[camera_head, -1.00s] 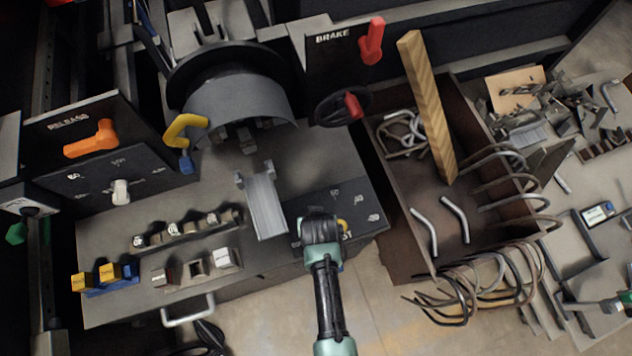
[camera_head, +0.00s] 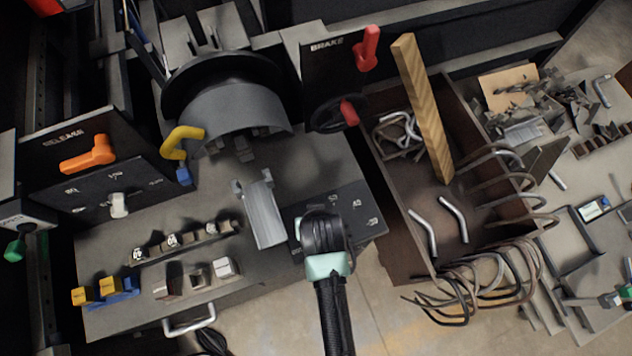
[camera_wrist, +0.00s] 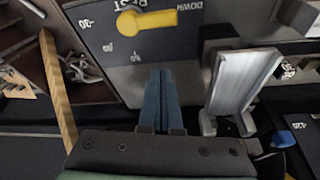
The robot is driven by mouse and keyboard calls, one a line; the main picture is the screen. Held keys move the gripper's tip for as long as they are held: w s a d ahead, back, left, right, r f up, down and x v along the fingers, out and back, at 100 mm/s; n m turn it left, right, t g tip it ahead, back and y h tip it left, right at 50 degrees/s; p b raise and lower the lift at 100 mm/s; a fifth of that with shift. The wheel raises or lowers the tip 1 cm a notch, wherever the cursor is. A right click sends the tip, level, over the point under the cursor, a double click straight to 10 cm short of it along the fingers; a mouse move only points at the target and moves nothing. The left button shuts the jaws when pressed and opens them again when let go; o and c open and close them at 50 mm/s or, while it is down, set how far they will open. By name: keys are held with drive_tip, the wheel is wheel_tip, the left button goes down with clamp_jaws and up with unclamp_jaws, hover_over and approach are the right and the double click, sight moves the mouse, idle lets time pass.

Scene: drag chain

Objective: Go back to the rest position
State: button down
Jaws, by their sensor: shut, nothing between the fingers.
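My gripper shows in the wrist view with its two blue fingers (camera_wrist: 159,100) together and nothing between them. They are over the dark dial plate with a yellow lever (camera_wrist: 150,20) lettered REST and DOWN. The lever looks apart from the fingertips. In the head view my wrist and arm cover the gripper's fingers and most of this plate (camera_head: 363,208). A grey metal channel piece (camera_head: 265,212) stands just left of my arm, and it also shows in the wrist view (camera_wrist: 240,80) to the right of the fingers.
A brown bin (camera_head: 400,250) with bent rods and a wooden beam (camera_head: 422,108) stands to the right. A brake panel with a red lever (camera_head: 366,48) and a dark drum (camera_head: 235,110) are behind. Orange (camera_head: 88,154) and yellow (camera_head: 181,141) levers are at left.

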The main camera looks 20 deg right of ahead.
idle(0.4)
drive_tip(key=w+r+t, duration=0.6)
drive_tip(key=w+r, duration=0.9)
drive_tip(key=r, duration=0.3)
drive_tip(key=w+a+r+n+t, duration=0.1)
drive_tip(key=w+r+t, duration=0.2)
drive_tip(key=r, duration=0.6)
drive_tip(key=w+a+r+t, duration=0.1)
drive_tip(key=w+r+t, duration=0.15)
drive_tip(key=r, duration=0.65)
wheel_tip(320, 180, up, 19)
drive_tip(key=s+a+t, duration=0.1)
drive_tip(key=a+t, duration=0.1)
drive_tip(key=t, duration=0.3)
drive_tip(key=s+a+r+t, duration=0.1)
drive_tip(key=s+r+t, duration=0.2)
drive_tip(key=s+r, duration=0.3)
drive_tip(key=s+a+r+n+t, duration=0.1)
drive_tip(key=s+r+t, duration=0.3)
drive_tip(key=r, duration=1)
drive_tip(key=shift+s+a+y, duration=0.4)
drive_tip(key=shift+s+a, duration=0.05)
drive_tip(key=shift+s, duration=0.8)
